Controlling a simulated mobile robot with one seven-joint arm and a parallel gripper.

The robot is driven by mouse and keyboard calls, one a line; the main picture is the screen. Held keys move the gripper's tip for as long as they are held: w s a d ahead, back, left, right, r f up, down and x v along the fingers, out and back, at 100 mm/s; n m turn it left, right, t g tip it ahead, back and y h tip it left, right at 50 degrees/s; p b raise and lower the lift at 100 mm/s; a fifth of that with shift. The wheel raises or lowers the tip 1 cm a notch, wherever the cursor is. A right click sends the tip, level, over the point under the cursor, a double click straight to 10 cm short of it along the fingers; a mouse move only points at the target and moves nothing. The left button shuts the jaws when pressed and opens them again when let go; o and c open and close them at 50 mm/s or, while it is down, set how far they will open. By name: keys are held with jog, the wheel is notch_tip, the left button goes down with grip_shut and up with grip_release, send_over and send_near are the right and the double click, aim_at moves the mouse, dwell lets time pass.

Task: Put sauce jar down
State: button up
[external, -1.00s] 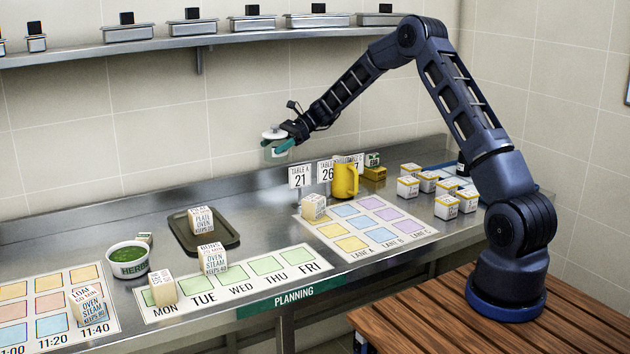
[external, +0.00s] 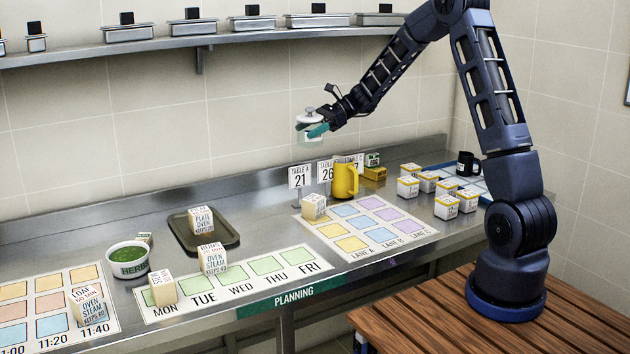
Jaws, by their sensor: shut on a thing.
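The sauce jar (external: 308,119) is small and pale with a light lid, and my gripper's teal fingers cover part of it. My gripper (external: 312,130) is shut on it and holds it in the air, well above the counter, in front of the tiled wall. In the picture it is above the table sign marked 21 (external: 300,178). The jar looks roughly upright. The steel counter (external: 262,222) lies below, and the jar does not touch it.
A yellow mug (external: 345,180) stands beside the table signs. A lane sheet (external: 375,246) and a weekday sheet (external: 178,311) lie on the counter. A dark tray (external: 225,243), herb bowl (external: 128,261) and several labelled blocks are around. A wall shelf (external: 160,46) runs above.

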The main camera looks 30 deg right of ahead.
jog(key=s+d+m+t, duration=0.2)
jog(key=s+d, duration=0.2)
jog(key=s, duration=0.4)
jog(key=s+d+m+t, duration=0.1)
jog(key=s+d+t, duration=0.15)
jog(key=s, duration=0.65)
jog(key=shift+g+h, duration=0.45)
jog(key=shift+h, duration=0.05)
jog(key=f, duration=2)
jog(key=shift+d+f, duration=0.35)
jog(key=shift+f, duration=0.05)
jog(key=shift+f, duration=0.1)
jog(key=o, duration=2)
